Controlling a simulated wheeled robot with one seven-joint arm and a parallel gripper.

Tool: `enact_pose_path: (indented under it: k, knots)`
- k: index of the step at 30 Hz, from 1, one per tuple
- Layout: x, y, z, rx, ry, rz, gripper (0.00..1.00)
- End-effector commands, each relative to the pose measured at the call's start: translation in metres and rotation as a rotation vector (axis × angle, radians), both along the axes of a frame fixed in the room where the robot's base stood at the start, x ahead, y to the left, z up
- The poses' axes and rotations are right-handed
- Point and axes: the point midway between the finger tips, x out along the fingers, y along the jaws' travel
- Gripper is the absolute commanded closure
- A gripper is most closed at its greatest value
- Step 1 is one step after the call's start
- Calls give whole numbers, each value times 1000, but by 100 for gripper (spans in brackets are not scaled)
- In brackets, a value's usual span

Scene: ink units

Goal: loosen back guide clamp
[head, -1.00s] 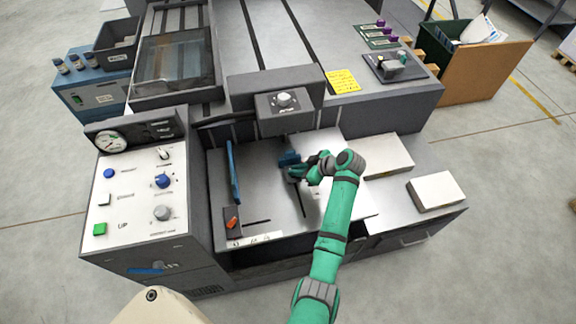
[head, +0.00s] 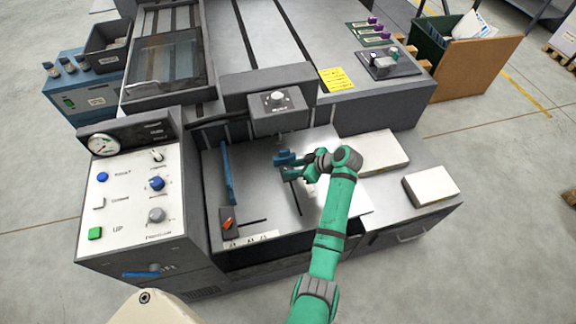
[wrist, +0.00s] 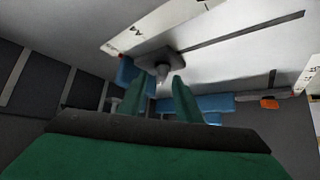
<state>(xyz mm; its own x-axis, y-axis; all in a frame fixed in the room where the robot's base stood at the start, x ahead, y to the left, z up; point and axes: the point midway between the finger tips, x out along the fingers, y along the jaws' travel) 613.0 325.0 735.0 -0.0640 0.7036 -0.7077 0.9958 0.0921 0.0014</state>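The blue back guide (head: 287,157) sits on the metal bed, just left of my gripper (head: 291,172) in the head view. In the wrist view, part of a blue guide (wrist: 127,73) shows beside the left finger. A dark plate with a small grey knob (wrist: 162,74), apparently the guide's clamp, lies just beyond my fingertips. My gripper's two green fingers (wrist: 159,80) stand apart, with the knob between their tips in the picture. Whether they touch it I cannot tell.
A blue side guide (head: 227,172) with an orange lever (head: 228,223) stands at the bed's left. A paper stack (head: 368,152) lies to the right. The dark press head (head: 278,108) overhangs the back of the bed. The control panel (head: 134,195) is at left.

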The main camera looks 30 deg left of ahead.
Motion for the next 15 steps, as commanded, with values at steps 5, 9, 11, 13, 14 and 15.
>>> enact_pose_path:
  k: [5,9,11,13,14,15]
  knots:
    - [3,-19,19,0,-2,-4,69]
    - [5,-39,38,0,-3,-4,69]
    - [6,-46,46,1,-3,-4,69]
    - [7,-54,54,0,-3,-4,69]
    - [7,-58,57,0,-3,-4,69]
    - [8,-62,60,0,-2,-5,69]
